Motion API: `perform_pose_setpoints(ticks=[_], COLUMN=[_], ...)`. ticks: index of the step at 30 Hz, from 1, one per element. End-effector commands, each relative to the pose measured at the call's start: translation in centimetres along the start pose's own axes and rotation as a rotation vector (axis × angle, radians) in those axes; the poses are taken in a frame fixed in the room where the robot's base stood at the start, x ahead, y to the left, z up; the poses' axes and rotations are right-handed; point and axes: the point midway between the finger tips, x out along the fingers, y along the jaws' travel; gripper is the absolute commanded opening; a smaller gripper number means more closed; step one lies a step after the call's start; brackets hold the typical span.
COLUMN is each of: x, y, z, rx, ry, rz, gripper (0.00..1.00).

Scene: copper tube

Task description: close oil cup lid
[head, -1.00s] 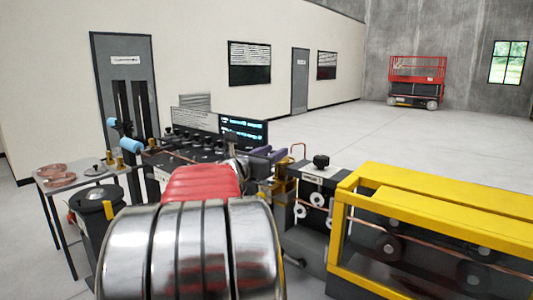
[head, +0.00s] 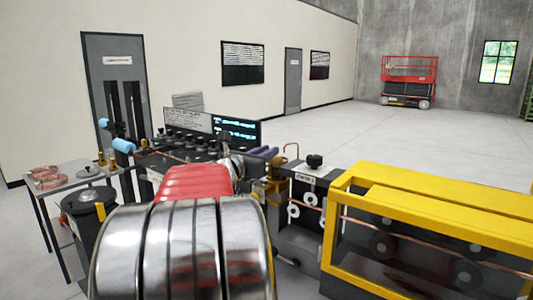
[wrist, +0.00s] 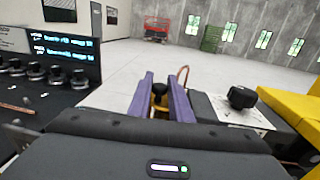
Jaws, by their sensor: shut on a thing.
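My gripper (wrist: 163,92) shows in the wrist view as two purple fingers pointing away from the camera. They are shut on the oil cup lid (wrist: 159,90), a small dark cap with brass-yellow parts below it. The fingers hide its sides, so I cannot tell how far the lid is closed. In the head view my gripper (head: 263,154) is small and partly behind my arm, beside brass fittings (head: 275,186) on the machine.
A yellow guard frame (head: 345,185) stands to the right, with a black knob (head: 314,160) on the unit beside it. A control panel (head: 236,131) with knobs is on the left. A side table (head: 78,173) holds copper coils. Open floor lies behind.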

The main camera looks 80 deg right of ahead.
Motion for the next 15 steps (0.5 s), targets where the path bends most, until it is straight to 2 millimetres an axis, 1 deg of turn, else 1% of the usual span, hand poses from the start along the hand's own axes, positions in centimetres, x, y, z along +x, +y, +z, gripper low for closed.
perform_pose_setpoints(ticks=[5,15], x=[0.10,0.37], y=[-0.17,-0.62], z=[0.16,0.47], rx=[0.001,0.003], ry=[-0.005,-0.013], rz=[0.025,0.157], gripper=[0.00,0.00])
